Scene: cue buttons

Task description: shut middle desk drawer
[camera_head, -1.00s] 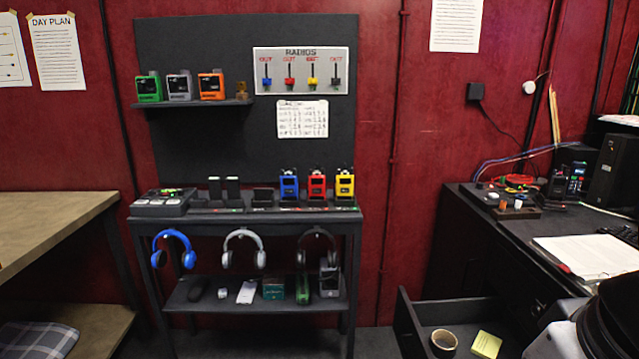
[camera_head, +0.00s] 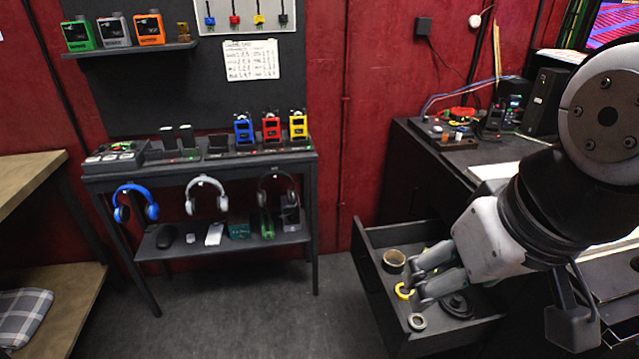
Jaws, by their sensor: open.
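A black desk drawer (camera_head: 372,285) stands pulled out from the black desk (camera_head: 410,158), its front panel facing left. Whether it is the middle one cannot be told, as my arm hides much of the desk front. Inside lie a brown tape roll (camera_head: 393,260), a yellow ring (camera_head: 403,292), a grey ring (camera_head: 417,322) and a black round item (camera_head: 457,305). My gripper (camera_head: 414,279) is open, with its two fingers pointing left over the drawer's interior, behind the front panel. Nothing shows held between the fingers. Whether they touch anything inside cannot be told.
A rack table (camera_head: 200,168) with radios and hanging headphones stands at the left against the red wall. Grey floor (camera_head: 270,305) is clear between it and the drawer. A wooden bench (camera_head: 30,175) is at the far left. Cables and devices sit on the desk top.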

